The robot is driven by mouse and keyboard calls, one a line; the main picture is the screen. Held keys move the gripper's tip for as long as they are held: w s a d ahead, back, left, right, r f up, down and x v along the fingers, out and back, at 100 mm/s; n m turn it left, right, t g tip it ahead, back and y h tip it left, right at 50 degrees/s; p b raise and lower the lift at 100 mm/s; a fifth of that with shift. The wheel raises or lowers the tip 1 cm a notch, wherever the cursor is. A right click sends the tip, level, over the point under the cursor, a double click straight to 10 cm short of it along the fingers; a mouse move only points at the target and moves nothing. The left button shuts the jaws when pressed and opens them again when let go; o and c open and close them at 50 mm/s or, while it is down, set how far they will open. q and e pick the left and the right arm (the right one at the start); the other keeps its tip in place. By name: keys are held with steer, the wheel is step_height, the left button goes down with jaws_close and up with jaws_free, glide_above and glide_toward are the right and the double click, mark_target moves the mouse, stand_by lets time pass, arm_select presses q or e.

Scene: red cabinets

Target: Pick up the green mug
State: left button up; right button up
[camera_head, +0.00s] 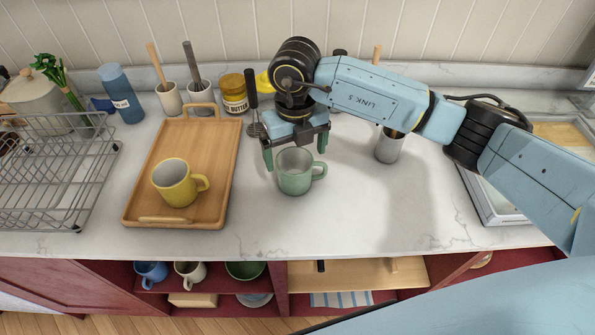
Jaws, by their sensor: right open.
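The green mug (294,174) stands upright on the white marble counter, right of the wooden tray, with its handle to the right. My right gripper (295,150) reaches in from the right and hangs just behind and above the mug. Its two green-tipped fingers are spread apart, one to the left of the mug's rim and one near its right side. The gripper is open and empty. I cannot tell whether a finger touches the mug. My left gripper is out of view.
A wooden tray (150,208) holds a yellow mug (175,184) on the left. A wire dish rack (60,190) stands at far left. Jars and utensil cups line the wall. A metal cup (389,148) stands under my arm. The counter in front of the green mug is clear.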

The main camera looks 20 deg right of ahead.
mark_target(295, 167)
step_height(295, 167, down, 3)
steer(key=shift+r, duration=0.1)
step_height(295, 167, down, 2)
steer(key=shift+w+f+p, duration=0.1)
steer(key=shift+w+p, duration=0.05)
steer(key=shift+p, duration=0.15)
steer(key=shift+f, duration=0.2)
steer(key=shift+c, duration=0.5)
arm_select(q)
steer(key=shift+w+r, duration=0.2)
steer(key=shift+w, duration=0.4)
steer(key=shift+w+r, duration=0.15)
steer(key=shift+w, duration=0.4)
arm_select(e)
steer(key=c, duration=1.1)
